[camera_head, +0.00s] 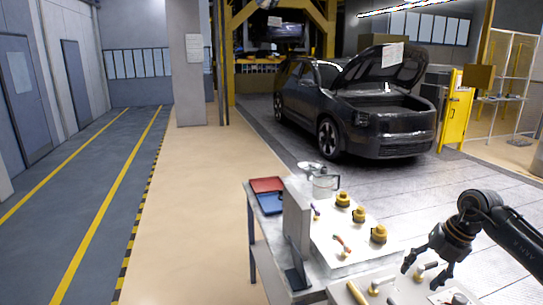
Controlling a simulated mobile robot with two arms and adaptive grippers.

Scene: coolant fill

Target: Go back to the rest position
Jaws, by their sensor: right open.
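My right gripper (427,272) comes in from the right edge and hangs over the near end of the workbench (365,262). Its fingers point down and are open, with nothing seen between them. Small tools lie on the bench just under and beside it; from this view I cannot tell whether the fingertips are clear of them. My left gripper is not in view.
The bench holds several yellow-and-black caps (378,234), a clear jug (325,184), a red tray (267,185), a blue tray (270,203) and an upright grey panel (297,220). A dark car (352,105) with raised hood stands behind. The floor at left is clear.

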